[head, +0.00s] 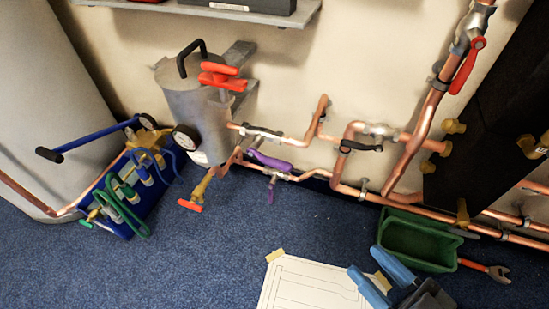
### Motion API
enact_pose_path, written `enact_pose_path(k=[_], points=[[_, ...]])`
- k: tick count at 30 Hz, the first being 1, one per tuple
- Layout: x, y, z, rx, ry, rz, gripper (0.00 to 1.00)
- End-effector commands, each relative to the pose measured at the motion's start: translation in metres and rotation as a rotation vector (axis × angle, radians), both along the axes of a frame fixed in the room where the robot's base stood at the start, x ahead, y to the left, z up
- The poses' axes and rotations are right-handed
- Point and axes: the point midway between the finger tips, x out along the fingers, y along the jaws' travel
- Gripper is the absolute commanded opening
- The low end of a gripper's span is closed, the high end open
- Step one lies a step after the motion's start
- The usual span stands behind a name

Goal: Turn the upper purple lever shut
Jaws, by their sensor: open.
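The upper purple lever (270,160) sits on the copper pipework right of the grey cylinder, slanting down to the right, roughly along the pipe. A second, smaller purple lever (271,189) hangs down just below it. The valve body behind the upper lever is too small to make out. My gripper (363,260) has two blue fingers, apart and empty. It is at the lower right in the head view, over the white sheet, well below and to the right of both purple levers and touching neither.
A grey cylinder (196,112) with a red handle (220,75) and gauge stands left of the levers. A blue manifold (118,222) with green hoses is further left. A green crate (415,238) stands near my gripper. Blue carpet (235,245) is clear below the levers.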

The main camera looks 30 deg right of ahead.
Motion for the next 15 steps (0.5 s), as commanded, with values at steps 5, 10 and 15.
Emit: enact_pose_path(k=[5,10,15], points=[[0.029,-0.002,0.008,0.003,-0.067,0.052,0.45],[0.072,-0.004,0.010,0.019,-0.124,0.152,0.45],[0.122,-0.009,0.008,0.056,-0.122,0.288,0.45]])
